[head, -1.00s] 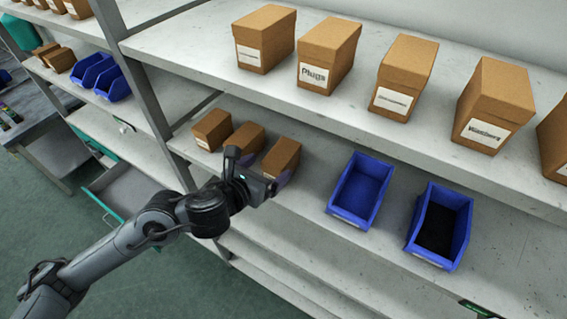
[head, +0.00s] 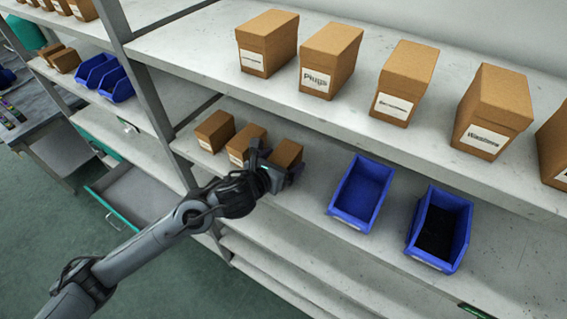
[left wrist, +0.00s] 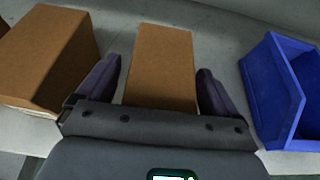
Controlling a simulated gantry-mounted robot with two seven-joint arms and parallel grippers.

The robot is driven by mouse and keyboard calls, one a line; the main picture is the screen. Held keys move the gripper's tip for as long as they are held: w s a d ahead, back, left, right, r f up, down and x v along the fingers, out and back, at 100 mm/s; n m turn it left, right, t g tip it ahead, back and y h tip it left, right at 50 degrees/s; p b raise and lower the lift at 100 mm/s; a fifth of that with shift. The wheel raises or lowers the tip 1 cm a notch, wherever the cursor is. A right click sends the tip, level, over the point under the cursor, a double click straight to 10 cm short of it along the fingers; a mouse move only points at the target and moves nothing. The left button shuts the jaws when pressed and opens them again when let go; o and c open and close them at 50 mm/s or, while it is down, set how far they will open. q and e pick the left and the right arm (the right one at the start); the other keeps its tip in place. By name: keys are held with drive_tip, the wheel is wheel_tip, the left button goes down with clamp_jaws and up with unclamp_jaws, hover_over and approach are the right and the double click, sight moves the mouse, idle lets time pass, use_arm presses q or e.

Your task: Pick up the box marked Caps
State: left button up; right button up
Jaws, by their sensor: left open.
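My left gripper (head: 279,168) is open at the front of the rightmost small brown carton (head: 288,151) on the lower shelf. In the left wrist view this carton (left wrist: 163,65) stands between the two spread fingers, with a gap on the left side and a narrow one on the right. Its front label is hidden behind my gripper. Two more small cartons stand to its left, a middle one (head: 246,143) and a left one (head: 214,131). Their white labels are too small to read, so I cannot tell which carton is marked Caps. My right gripper is not in view.
A blue bin (head: 361,193) stands right of the carton, and another blue bin (head: 440,228) farther right. The upper shelf (head: 330,108) overhangs behind, holding larger cartons, one marked Plugs (head: 331,59). A metal post (head: 160,105) stands at the left.

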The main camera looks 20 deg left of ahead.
use_arm(q)
drive_tip(key=c, duration=1.2)
drive_tip(key=shift+r, duration=0.2)
